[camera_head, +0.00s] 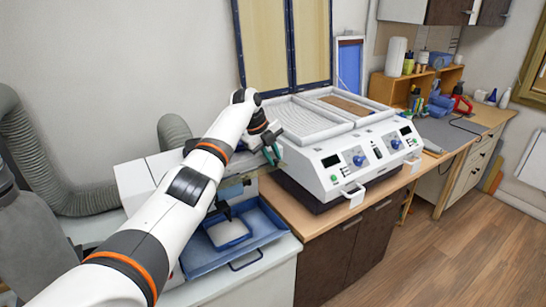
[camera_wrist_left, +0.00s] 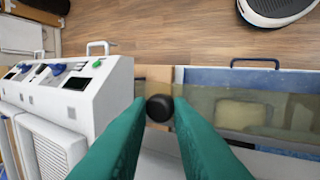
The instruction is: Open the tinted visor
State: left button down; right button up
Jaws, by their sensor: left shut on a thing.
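The tinted visor (camera_wrist_left: 232,112) is a see-through greenish-brown panel on the right of the left wrist view. A blue tray (camera_wrist_left: 290,78) shows at and through it. A round black knob (camera_wrist_left: 160,108) sits at the visor's left end, between the green fingertips of my left gripper (camera_wrist_left: 160,103), which is shut on it. In the head view my left gripper (camera_head: 271,154) is at the right end of the white machine (camera_head: 133,186), above the blue tray (camera_head: 270,222). My arm hides much of the visor there. My right gripper is not in view.
A white double forming press (camera_head: 345,160) with knobs and front handles stands close to the right of my left gripper. A ribbed grey hose (camera_head: 90,200) lies behind my arm. Shelves and tools (camera_head: 425,85) stand farther right.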

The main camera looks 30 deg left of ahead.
pick_arm(q)
jog(key=shift+r, duration=0.1)
dwell(0.5)
jog(key=c, duration=1.6)
grip_release()
jog(key=shift+a, duration=0.1)
jog(key=shift+a+r+b, duration=0.1)
jog(key=shift+r+b, duration=0.2)
jog(key=shift+r, duration=0.05)
jog(key=b+v, duration=0.3)
jog(key=v, duration=0.8)
jog(key=shift+a, duration=0.2)
